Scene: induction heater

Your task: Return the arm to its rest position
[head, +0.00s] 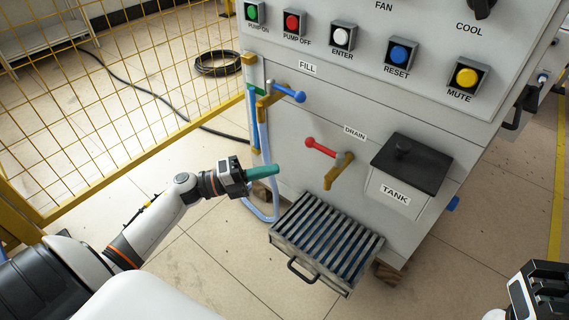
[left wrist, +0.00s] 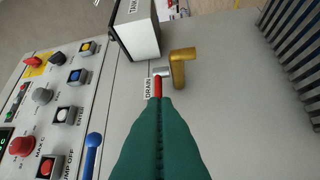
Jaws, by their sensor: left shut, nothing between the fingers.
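My left gripper (head: 264,173) has green fingers that are shut and empty. In the head view it is in front of the machine's lower left, left of the red drain handle (head: 320,147) and above the grated tray. In the left wrist view the closed green fingers (left wrist: 158,120) cover part of the red drain handle (left wrist: 157,87); I cannot tell from that view alone if they touch, but the head view shows a gap. My right gripper (head: 546,290) shows only in part at the lower right corner of the head view, and its fingers are not clear.
The machine (head: 330,110) carries a blue fill handle (head: 289,93), a brass drain spout (head: 337,172) and a tank box (head: 396,195). The grated tray (head: 318,250) sticks out low. A yellow mesh fence (head: 110,100) stands at the left. Floor beside my left arm is clear.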

